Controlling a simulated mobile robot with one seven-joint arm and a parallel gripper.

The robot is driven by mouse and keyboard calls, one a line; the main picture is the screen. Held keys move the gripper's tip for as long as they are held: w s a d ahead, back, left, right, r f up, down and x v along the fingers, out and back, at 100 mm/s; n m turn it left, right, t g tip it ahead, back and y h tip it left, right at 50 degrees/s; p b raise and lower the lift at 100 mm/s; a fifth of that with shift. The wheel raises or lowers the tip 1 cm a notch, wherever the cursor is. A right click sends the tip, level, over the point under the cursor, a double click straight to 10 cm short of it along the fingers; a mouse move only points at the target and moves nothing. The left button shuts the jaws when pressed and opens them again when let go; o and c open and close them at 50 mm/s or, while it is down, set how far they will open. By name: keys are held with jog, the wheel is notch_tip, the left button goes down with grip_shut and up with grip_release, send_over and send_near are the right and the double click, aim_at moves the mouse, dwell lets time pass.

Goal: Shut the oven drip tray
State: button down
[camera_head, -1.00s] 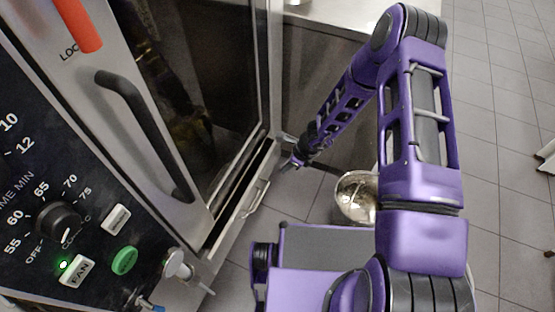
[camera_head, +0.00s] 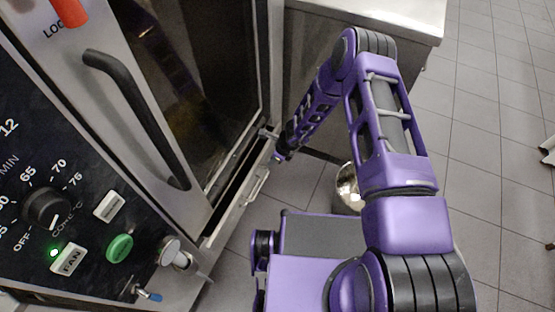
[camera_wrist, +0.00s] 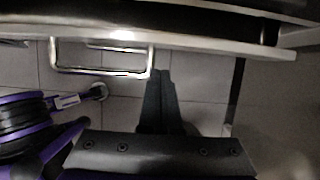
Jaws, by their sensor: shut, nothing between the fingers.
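The oven drip tray (camera_head: 232,212) is a long metal tray low under the oven door, and it sticks out from the oven front. Its wire loop handle (camera_head: 257,186) is on its outer face. In the wrist view the tray's pale front edge (camera_wrist: 205,46) crosses the top, with the handle (camera_wrist: 100,73) to the left of my fingers. My gripper (camera_head: 279,155) is by the far end of the tray, on its outer side. In the wrist view my gripper (camera_wrist: 159,76) is shut and empty, its dark fingertips just below the tray edge. I cannot tell whether they touch it.
The oven door (camera_head: 205,90) with its black handle (camera_head: 135,115) looks shut above the tray. A control panel (camera_head: 60,215) is at the left. A shiny metal bowl (camera_head: 347,188) stands on the tiled floor. A steel counter (camera_head: 400,15) is behind my arm.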

aim_at(258, 158)
jog(key=shift+w+a, duration=0.2)
jog(key=shift+a, duration=0.35)
jog(key=shift+w+a, duration=0.2)
jog(key=shift+a, duration=0.35)
jog(key=shift+w+a, duration=0.25)
jog(key=shift+a, duration=0.35)
jog(key=shift+w+a, duration=0.2)
jog(key=shift+a, duration=0.4)
